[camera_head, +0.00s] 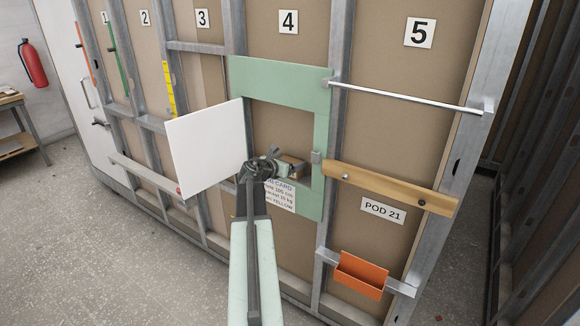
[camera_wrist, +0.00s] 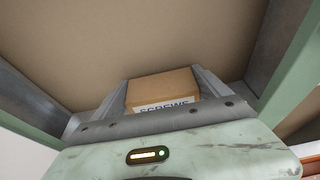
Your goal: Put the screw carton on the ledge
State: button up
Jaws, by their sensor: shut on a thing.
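The screw carton is a small brown box with a white label reading "SCREWS" in the wrist view (camera_wrist: 162,88). My gripper (camera_wrist: 165,92) is shut on it, with a grey finger on each side. In the head view my gripper (camera_head: 280,162) reaches into the square opening of the green frame (camera_head: 322,110) in bay 4. The carton (camera_head: 292,168) shows there just beyond my gripper, partly hidden by it. A ledge inside the opening is not clearly seen, and I cannot tell whether the carton touches anything below.
A white door panel (camera_head: 207,147) stands open left of the opening. A printed card (camera_head: 280,195) hangs below it. A wooden rail (camera_head: 390,187), a metal bar (camera_head: 405,97) and an orange bin (camera_head: 361,275) are to the right.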

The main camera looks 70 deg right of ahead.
jog(key=o, duration=1.6)
jog(key=shift+r, duration=0.2)
jog(key=p+v, duration=0.3)
jog(key=v, duration=0.9)
jog(key=shift+p, duration=0.3)
jog(key=w+a+f+m+t+y, duration=0.2)
jog(key=w+a+f+m+y, duration=0.3)
jog(key=w+a, duration=0.8)
jog(key=w+a+f+m+t+y, duration=0.1)
jog(key=w+a+f+m+t, duration=0.15)
jog(key=w+a+f, duration=0.65)
jog(key=w+a+f+m+y, duration=0.1)
jog(key=a+m+y, duration=0.1)
jog(key=a, duration=1.3)
jog(key=w+a+f+m+y, duration=0.1)
jog(key=w+a+m+y, duration=0.1)
jog(key=a, duration=1.4)
jog(key=w+a+m+y, duration=0.2)
jog(key=a+m+y, duration=0.1)
jog(key=a, duration=1.3)
jog(key=shift+a+f+m+g+y, duration=0.1)
jog(key=shift+f+m+g+y, duration=0.15)
jog(key=shift+f+g+y, duration=0.25)
